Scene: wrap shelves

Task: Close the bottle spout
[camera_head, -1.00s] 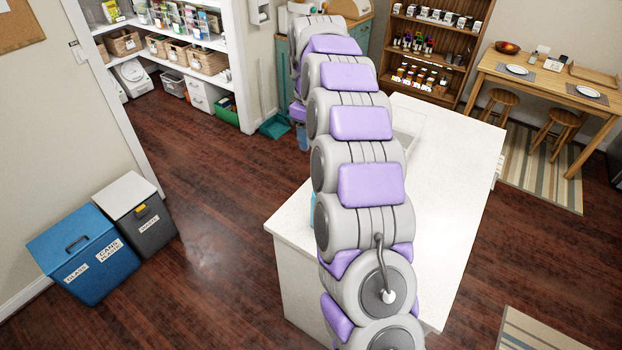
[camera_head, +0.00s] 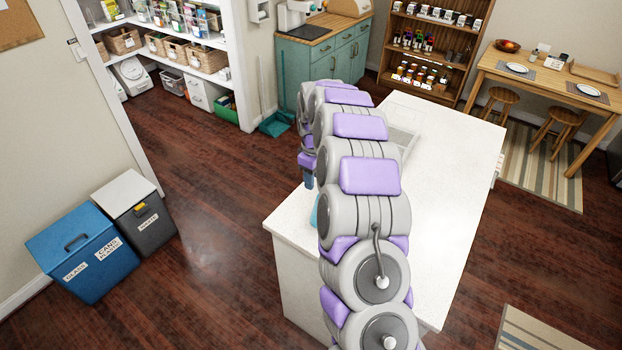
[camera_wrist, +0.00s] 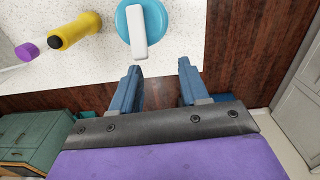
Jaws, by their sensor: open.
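A turquoise round object with a white bar across its top, which looks like the bottle (camera_wrist: 124,22) and its white spout (camera_wrist: 143,24) from above, stands on the white counter near its edge in the wrist view. Whether the spout is raised or folded is hard to tell. A turquoise sliver, likely the same bottle (camera_head: 314,217), shows beside my arm in the head view. My gripper (camera_wrist: 159,68) is open and empty, its blue fingers apart, just off the counter edge and short of the bottle. In the head view my gripper (camera_head: 309,181) points down.
A yellow object with a black end (camera_wrist: 76,31) and a purple piece (camera_wrist: 27,51) lie left of the bottle on the counter (camera_wrist: 190,40). A clear tray (camera_head: 405,138) sits farther back on the counter. Blue (camera_head: 85,255) and grey bins (camera_head: 140,215) stand left on the floor.

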